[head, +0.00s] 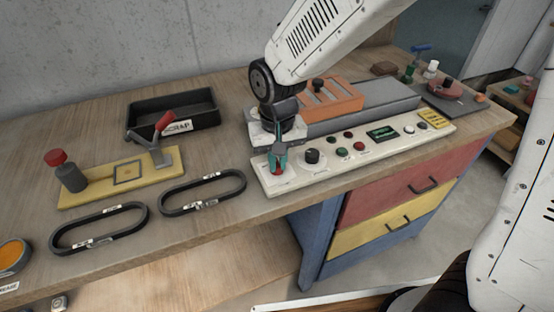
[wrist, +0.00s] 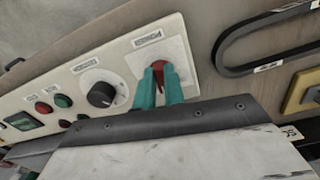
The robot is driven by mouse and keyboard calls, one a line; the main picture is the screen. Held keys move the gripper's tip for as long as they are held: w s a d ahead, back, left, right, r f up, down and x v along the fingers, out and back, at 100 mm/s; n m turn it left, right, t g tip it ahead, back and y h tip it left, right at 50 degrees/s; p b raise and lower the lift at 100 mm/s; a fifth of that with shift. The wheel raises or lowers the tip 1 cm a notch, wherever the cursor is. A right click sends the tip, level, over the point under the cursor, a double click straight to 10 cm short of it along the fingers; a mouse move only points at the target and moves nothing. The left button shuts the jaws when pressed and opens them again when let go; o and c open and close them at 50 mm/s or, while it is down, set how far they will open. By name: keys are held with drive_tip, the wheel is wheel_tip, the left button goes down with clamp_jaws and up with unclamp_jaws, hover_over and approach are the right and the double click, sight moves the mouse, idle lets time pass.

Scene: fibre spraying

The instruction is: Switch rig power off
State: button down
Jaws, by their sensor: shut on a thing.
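The rig's control panel (head: 345,163) is a long cream strip along the front of the bench rig. At its left end is a red power switch (wrist: 159,73) on a pale plate. My gripper (head: 277,160) has teal fingers and points down at this switch. In the wrist view the two teal fingertips (wrist: 157,78) are shut on the red switch, one on each side. The fingers partly hide the switch, so its position cannot be told. Beside it on the panel are a black knob (wrist: 102,94) and red and green buttons. A small green display (head: 382,133) is farther right.
A black scrap tray (head: 173,126), a yellow plate with a red-handled lever (head: 118,180) and two black oval rings (head: 203,191) lie to the left. An orange block (head: 332,103) sits behind the panel. Drawers (head: 390,205) are below the bench edge.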

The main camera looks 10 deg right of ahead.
drive_tip(key=n, duration=0.4)
drive_tip(key=shift+d+n, duration=0.15)
drive_tip(key=shift+n, duration=0.15)
drive_tip(key=shift+w+n, duration=0.15)
drive_tip(key=shift+n, duration=1.75)
drive_tip(key=c, duration=1.5)
unclamp_jaws()
drive_tip(key=shift+d, duration=0.1)
wheel_tip(320, 180, up, 8)
drive_tip(key=shift+f, duration=0.1)
